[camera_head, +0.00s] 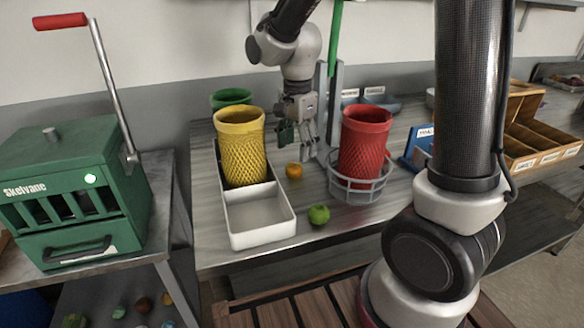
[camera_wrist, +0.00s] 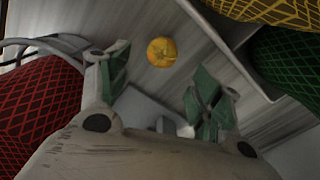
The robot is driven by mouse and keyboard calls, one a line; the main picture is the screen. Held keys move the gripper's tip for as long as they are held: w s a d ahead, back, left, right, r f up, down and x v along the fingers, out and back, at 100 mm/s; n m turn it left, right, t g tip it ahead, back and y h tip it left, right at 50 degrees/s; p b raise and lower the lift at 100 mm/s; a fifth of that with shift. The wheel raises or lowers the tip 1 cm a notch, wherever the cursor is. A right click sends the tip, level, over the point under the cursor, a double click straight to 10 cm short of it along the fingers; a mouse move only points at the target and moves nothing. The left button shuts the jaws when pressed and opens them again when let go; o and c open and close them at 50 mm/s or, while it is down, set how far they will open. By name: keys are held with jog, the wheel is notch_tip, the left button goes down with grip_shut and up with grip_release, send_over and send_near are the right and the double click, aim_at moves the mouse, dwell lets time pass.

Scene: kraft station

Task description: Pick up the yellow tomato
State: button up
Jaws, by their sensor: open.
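The yellow tomato (camera_head: 294,171) looks orange-yellow and lies on the grey table between the yellow basket and the red basket. It also shows in the wrist view (camera_wrist: 162,51), above the gap between my fingertips. My gripper (camera_head: 297,140) is above the table, higher in the head view than the tomato and apart from it. In the wrist view my gripper (camera_wrist: 160,95) is open, with its green-padded fingers spread and nothing between them.
A yellow mesh basket (camera_head: 240,148) stands in a white tray (camera_head: 262,241) at left. A red mesh basket (camera_head: 365,143) stands in a grey wire holder (camera_head: 360,190) at right. A green tomato (camera_head: 319,214) lies nearer the front edge. A green basket (camera_head: 231,96) is behind.

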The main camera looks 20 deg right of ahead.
aim_at(294, 165)
jog(key=f, duration=0.6)
jog(key=shift+a+f, duration=0.1)
jog(key=shift+a, duration=0.25)
jog(key=c, duration=1)
